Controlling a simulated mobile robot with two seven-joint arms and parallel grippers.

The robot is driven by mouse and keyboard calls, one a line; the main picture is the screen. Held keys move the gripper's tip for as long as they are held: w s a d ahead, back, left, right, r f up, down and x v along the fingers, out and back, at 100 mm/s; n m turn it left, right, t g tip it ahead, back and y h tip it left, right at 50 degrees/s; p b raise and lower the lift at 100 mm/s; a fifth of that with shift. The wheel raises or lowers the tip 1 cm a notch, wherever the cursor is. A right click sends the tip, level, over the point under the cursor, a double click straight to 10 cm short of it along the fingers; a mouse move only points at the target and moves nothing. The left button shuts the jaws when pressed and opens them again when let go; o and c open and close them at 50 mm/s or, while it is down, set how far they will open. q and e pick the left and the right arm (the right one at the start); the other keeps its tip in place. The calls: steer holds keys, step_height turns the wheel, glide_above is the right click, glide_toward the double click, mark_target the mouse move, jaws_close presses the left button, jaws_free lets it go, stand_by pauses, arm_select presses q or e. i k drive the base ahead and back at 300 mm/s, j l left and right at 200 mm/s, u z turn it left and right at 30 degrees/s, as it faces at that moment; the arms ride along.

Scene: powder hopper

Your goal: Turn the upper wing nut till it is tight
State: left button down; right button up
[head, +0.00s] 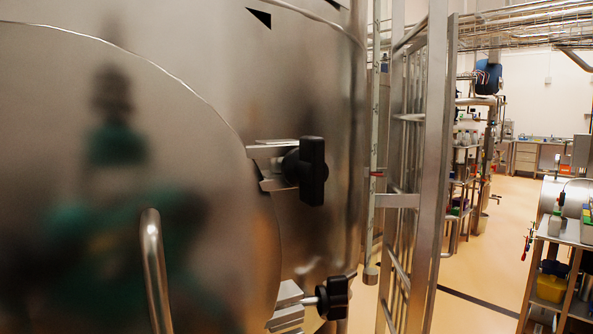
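The upper wing nut (312,171) is a black knob with an upright bar-shaped grip. It sits at the forked metal bracket (272,150) by the right edge of the round hatch door (90,130). Its thread is hidden, so I cannot tell how tight it is. The lower wing nut (335,298) is also black, and its bolt sticks out to the right from a lower metal bracket (287,305). Neither of my grippers is in the head view.
A curved metal handle (154,270) stands out from the hatch door. The shiny hopper wall (335,120) reflects a blurred dark and green shape. A metal ladder frame (432,170) stands close on the right. Beyond it are open floor (490,265) and a loaded cart (560,240).

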mark_target(304, 167)
steer(key=k+j+u, duration=0.1)
steer(key=j, duration=0.25)
steer(key=k+j+u, duration=0.15)
steer(key=j, duration=0.2)
steer(key=j+z, duration=0.7)
